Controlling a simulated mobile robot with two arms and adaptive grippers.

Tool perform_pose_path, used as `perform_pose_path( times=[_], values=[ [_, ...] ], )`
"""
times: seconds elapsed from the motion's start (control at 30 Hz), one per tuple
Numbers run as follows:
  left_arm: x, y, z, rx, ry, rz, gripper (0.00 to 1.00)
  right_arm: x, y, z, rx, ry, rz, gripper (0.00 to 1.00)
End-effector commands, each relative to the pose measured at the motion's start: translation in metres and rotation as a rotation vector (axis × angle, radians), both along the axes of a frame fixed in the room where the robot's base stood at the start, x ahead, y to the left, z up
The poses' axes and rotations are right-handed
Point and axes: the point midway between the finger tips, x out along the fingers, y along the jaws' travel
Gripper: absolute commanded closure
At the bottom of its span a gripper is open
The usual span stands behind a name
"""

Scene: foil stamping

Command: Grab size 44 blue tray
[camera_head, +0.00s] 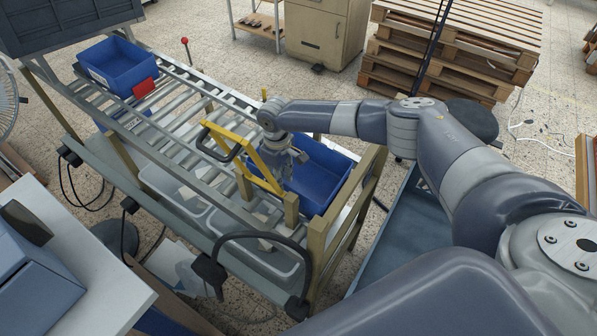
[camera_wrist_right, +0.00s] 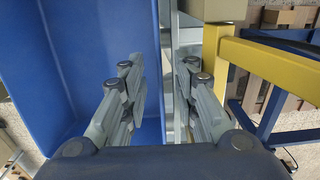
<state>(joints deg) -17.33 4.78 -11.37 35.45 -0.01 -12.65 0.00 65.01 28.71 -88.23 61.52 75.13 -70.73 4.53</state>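A blue tray (camera_head: 325,172) sits at the near right end of the roller conveyor and looks empty; no size number can be read on it. My right gripper (camera_head: 290,168) is at its left side wall. In the right wrist view the gripper (camera_wrist_right: 163,85) is open, with one finger over the inside of the tray (camera_wrist_right: 95,40) and the other outside its wall. The wall lies between the fingers, with no clear grip on it. A second blue tray (camera_head: 112,62) with a red tag is at the far left end. My left gripper is not in view.
Wooden pallets (camera_head: 450,45) and a beige cabinet (camera_head: 325,30) stand behind. A white table (camera_head: 70,265) is at lower left.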

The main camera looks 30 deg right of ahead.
Motion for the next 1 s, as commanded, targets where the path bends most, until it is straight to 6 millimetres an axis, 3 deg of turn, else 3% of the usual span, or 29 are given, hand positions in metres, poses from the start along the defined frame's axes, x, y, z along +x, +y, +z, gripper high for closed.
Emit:
perform_pose_path(
  times=[0.2, 0.47, 0.6, 1.0],
  values=[
    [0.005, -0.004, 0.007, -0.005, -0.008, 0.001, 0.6, 0.0, 0.0, -0.022, -0.001, 0.002, -0.001, 0.72],
    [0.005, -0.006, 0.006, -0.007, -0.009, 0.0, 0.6, 0.0, -0.001, -0.024, 0.0, 0.0, -0.001, 0.72],
    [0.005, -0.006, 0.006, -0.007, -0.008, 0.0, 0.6, 0.0, -0.001, -0.024, 0.0, 0.0, -0.001, 1.0],
    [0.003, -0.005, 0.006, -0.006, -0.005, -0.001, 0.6, 0.001, -0.001, -0.023, -0.001, -0.003, -0.002, 1.0]
  ],
)
